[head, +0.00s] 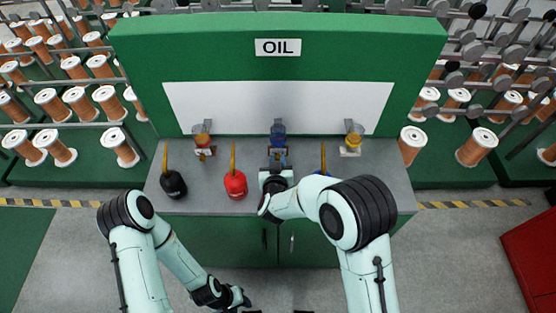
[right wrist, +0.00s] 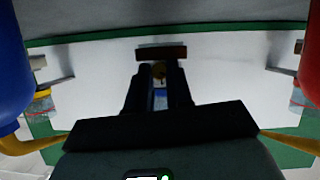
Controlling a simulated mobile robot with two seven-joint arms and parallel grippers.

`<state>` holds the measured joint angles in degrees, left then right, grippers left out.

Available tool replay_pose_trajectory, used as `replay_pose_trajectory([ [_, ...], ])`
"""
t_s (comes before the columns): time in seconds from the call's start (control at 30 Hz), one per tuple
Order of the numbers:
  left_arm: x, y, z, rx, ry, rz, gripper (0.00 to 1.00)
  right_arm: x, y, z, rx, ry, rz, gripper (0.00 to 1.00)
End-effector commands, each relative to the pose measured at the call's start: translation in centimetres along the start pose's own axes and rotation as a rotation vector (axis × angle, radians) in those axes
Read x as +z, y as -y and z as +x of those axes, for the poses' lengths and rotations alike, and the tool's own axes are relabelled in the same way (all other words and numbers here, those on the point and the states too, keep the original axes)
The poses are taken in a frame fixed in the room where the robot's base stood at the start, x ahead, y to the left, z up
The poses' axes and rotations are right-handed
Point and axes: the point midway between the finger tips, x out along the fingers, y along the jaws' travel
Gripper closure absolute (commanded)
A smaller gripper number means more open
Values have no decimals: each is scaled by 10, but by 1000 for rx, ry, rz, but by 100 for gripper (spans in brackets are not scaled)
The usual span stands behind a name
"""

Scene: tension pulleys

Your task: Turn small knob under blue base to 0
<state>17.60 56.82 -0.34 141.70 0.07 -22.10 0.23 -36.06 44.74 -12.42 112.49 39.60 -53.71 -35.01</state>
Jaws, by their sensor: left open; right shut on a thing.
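The blue-topped dispenser (head: 278,128) stands at the middle back of the grey counter, under the OIL sign. Its lower part is mostly hidden by my right gripper (head: 278,166), which reaches in right in front of it. In the right wrist view my right gripper (right wrist: 159,85) has its two dark fingers close together. A small brownish knob (right wrist: 159,71) shows between the fingertips, with a blue strip (right wrist: 160,98) between the fingers. The gripper is shut on the knob. The knob's setting cannot be read. My left gripper (head: 236,298) is open and low, in front of the cabinet, far from the dispensers.
Other dispensers stand at left (head: 201,138) and right (head: 353,138). A black oil can (head: 173,184) and a red can (head: 236,184) stand left of my right gripper. A blue can (right wrist: 10,75), partly hidden in the head view, stands on its other side.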

Motion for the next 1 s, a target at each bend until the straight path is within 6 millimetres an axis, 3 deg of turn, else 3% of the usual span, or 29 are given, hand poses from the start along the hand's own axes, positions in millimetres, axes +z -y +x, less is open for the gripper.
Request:
replay_pose_trajectory([
  [0.43, 0, 0, -1, 0, 0, 0, 57, -2, 0, 0, 4, -6, -8, 100],
  [0.47, 0, 0, -1, 0, 0, 0, 57, -2, 0, 0, 4, -6, -7, 70],
  [0.5, 0, 0, -1, 0, 0, 0, 57, -2, 0, 0, 4, -6, -7, 57],
  [0.53, 0, 0, -1, 0, 0, 0, 57, -2, 0, 0, 4, -6, -7, 54],
  [0.83, 0, 0, 0, 0, 0, 0, 57, -1, 0, -1, 3, -2, -7, 54],
  [1.0, 1, 1, 3, -1, 2, -1, 57, 0, 1, -19, 1, -2, -6, 54],
])
